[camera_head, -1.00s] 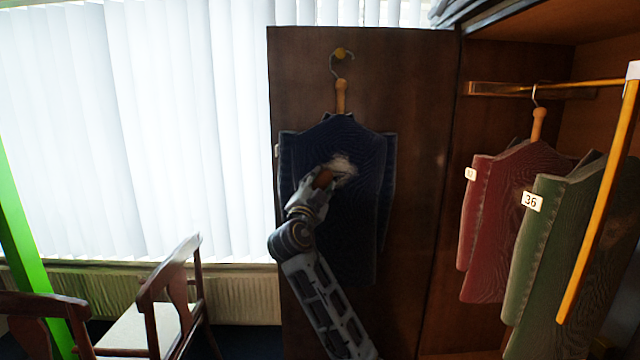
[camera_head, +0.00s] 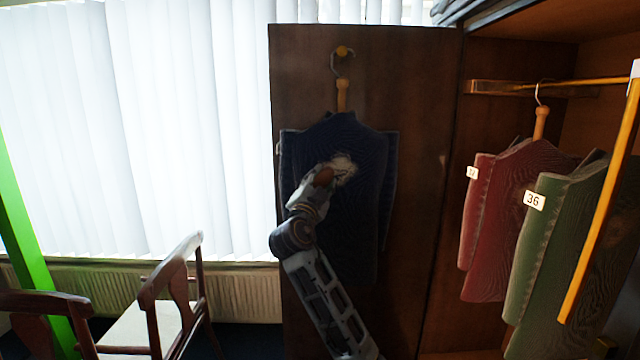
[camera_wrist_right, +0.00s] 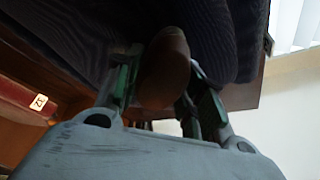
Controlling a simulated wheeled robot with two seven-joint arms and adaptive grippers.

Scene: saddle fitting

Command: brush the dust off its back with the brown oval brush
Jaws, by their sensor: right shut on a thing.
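A dark blue garment (camera_head: 352,225) hangs on a hanger from a yellow knob on the wardrobe door. A pale dust patch (camera_head: 343,167) shows on its upper middle. My right gripper (camera_head: 316,186) is shut on the brown oval brush (camera_head: 325,176) and holds it at the lower left edge of the patch. In the right wrist view the brush (camera_wrist_right: 165,68) sits between the two fingers, close against the dark cloth (camera_wrist_right: 90,30). Whether the bristles touch the cloth is hidden. My left gripper is not in view.
A red garment (camera_head: 500,220) and a green garment (camera_head: 550,245) with a 36 tag hang in the open wardrobe at right, behind a yellow bar (camera_head: 600,200). A wooden chair (camera_head: 170,290) stands at lower left, before bright blinds (camera_head: 130,130).

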